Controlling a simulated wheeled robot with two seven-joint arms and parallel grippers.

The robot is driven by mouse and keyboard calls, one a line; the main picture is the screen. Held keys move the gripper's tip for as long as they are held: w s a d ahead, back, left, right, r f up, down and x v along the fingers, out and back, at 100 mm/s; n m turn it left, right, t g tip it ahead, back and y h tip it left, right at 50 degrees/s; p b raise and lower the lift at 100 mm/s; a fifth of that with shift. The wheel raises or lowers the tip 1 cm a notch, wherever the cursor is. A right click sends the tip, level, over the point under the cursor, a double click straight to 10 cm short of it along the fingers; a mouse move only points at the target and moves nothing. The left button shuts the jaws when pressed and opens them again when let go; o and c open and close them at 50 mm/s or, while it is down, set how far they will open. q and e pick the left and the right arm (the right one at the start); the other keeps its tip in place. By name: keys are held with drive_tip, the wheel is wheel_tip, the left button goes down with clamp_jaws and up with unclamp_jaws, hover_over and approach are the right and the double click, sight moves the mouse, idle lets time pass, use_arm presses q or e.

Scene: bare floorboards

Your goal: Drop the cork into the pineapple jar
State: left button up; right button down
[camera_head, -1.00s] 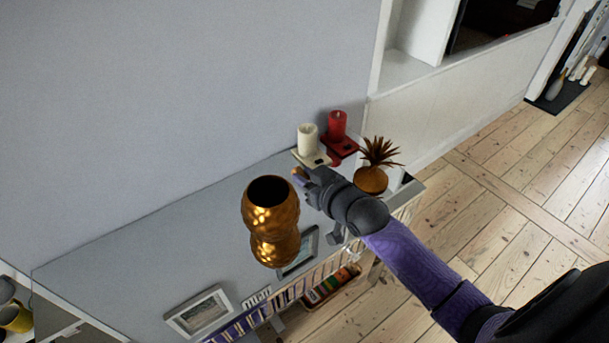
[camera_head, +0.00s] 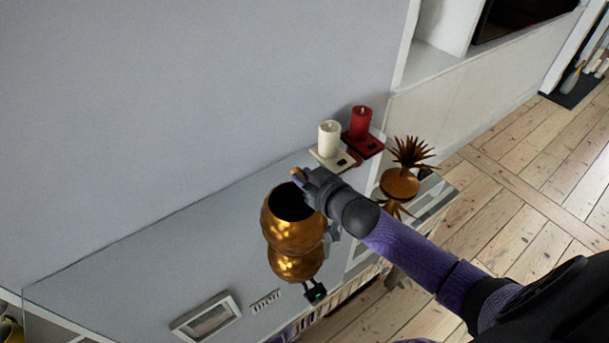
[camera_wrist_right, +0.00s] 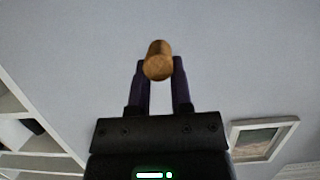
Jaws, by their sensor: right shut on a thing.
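The cork (camera_head: 297,174) is a small brown cylinder held at the tips of my right gripper (camera_head: 304,180). In the right wrist view the cork (camera_wrist_right: 158,61) sits between the two dark fingers of my right gripper (camera_wrist_right: 159,74), its round end facing the camera. The gold, bumpy jar (camera_head: 291,228) stands upright on the glossy grey top, its dark round mouth open. The right gripper and cork appear at the upper right of this mouth, overlapping its rim in the picture. The exact height above it is unclear. My left gripper is not in view.
White (camera_head: 329,139) and red candles (camera_head: 360,123) stand on holders behind. A picture frame (camera_head: 207,318) shows at the lower left.

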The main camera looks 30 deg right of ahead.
wheel_tip(320, 180, down, 2)
drive_tip(key=shift+f+b, duration=0.2)
drive_tip(key=shift+b, duration=0.4)
drive_tip(key=shift+r, duration=0.2)
drive_tip(key=shift+c, duration=2.2)
unclamp_jaws()
use_arm(q)
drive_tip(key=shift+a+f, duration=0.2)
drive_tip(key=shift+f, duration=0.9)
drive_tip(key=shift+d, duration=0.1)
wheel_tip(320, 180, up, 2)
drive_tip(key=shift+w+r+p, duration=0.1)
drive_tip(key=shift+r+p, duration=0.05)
drive_tip(key=shift+p, duration=1.1)
use_arm(e)
drive_tip(key=v, duration=1)
drive_tip(key=shift+w, duration=0.1)
